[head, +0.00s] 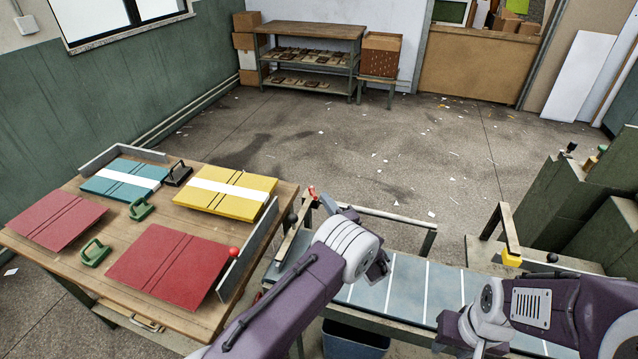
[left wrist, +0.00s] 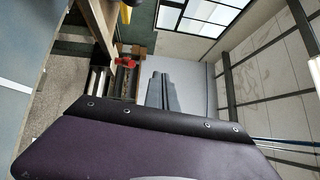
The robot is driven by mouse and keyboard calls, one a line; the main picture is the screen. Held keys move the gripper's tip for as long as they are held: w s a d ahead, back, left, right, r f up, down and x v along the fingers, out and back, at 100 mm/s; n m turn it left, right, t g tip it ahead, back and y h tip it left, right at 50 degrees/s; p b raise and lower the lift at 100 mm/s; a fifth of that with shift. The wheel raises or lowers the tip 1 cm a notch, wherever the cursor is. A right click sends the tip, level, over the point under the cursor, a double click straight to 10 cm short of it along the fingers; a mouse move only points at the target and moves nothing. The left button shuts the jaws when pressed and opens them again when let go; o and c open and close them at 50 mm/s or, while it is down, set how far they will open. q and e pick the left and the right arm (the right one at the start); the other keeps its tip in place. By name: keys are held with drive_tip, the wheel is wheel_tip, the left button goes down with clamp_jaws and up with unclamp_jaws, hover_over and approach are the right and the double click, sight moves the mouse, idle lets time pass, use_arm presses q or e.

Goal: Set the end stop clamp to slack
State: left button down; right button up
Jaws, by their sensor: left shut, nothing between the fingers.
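A red handle (head: 312,192), which looks like the end stop clamp's lever, stands at the far left corner of the feeder bed (head: 395,285). A red piece (left wrist: 127,62) also shows in the left wrist view, left of my fingers. My left gripper (left wrist: 162,92) is shut and empty, its two grey fingers side by side. In the head view the left fingertips (head: 329,204) show just right of and below the red handle, apart from it as far as I can tell. My right wrist is over the feeder's right part; its fingers are hidden.
A wooden table (head: 180,312) on the left carries red, teal and yellow boards and green handles. A yellow block (head: 511,260) sits under a post at the feeder's right. A blue bin (head: 352,340) is below the feeder. The floor behind is open.

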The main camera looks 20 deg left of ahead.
use_arm(q)
drive_tip(key=m+h, duration=0.1)
drive_tip(key=m, duration=0.1)
approach(313, 195)
drive_tip(key=shift+w+d+f, duration=0.2)
drive_tip(key=shift+d, duration=0.25)
drive_tip(key=shift+w+d+f, duration=0.2)
drive_tip(key=shift+d, duration=0.25)
drive_tip(key=shift+s+d+f+t+h, duration=0.2)
drive_tip(key=shift+s+d+t+h, duration=0.15)
drive_tip(key=shift+s+d, duration=0.55)
drive_tip(key=shift+x, duration=0.8)
drive_tip(key=x, duration=0.9)
drive_tip(key=shift+f, duration=0.15)
use_arm(e)
drive_tip(key=shift+s+f, duration=0.1)
use_arm(q)
drive_tip(key=shift+d, duration=0.1)
